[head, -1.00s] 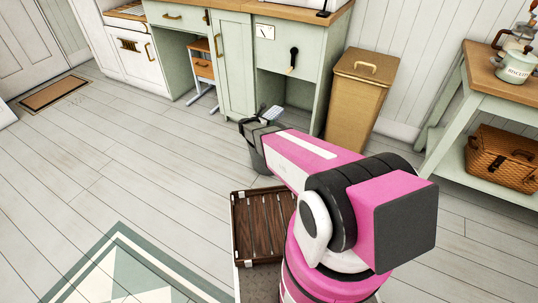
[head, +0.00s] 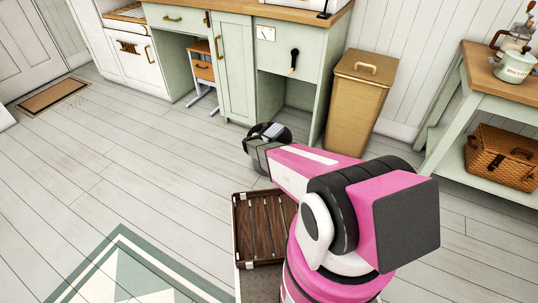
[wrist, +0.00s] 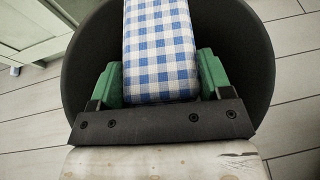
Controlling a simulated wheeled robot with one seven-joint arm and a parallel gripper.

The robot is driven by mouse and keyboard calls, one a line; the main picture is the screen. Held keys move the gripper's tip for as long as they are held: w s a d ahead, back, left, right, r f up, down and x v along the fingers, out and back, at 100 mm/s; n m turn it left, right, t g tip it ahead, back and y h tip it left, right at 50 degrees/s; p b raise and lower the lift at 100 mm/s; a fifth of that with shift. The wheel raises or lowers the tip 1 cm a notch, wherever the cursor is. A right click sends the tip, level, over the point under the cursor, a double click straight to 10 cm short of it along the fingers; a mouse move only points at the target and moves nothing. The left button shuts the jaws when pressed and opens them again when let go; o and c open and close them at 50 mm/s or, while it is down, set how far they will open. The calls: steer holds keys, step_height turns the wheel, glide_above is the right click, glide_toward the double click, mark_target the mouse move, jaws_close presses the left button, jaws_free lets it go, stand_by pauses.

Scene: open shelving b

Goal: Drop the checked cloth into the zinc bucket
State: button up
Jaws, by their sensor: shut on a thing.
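The blue-and-white checked cloth (wrist: 160,45) is held between the green fingers of my gripper (wrist: 160,78) in the wrist view. It looks like a folded, padded block. The dark round zinc bucket (wrist: 248,55) lies behind the cloth in that view, its rim wider than the gripper. In the head view, the bucket (head: 286,134) is mostly hidden by my gripper (head: 268,132) and arm. The cloth seems to be over the bucket's opening; its height above the rim is hard to tell.
A dark slatted crate (head: 262,228) is beside my base. A tall tan bin (head: 360,98) and green cabinets (head: 236,80) stand behind the bucket. A side table (head: 492,85) with a wicker basket (head: 503,155) is at right.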

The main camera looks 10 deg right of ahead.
steer(key=shift+f, duration=0.5)
steer(key=o, duration=1)
steer(key=shift+o, duration=0.2)
steer(key=shift+s, duration=0.1)
steer(key=v, duration=1)
steer(key=shift+s+a, duration=0.2)
steer(key=shift+s, duration=0.05)
steer(key=shift+r, duration=0.15)
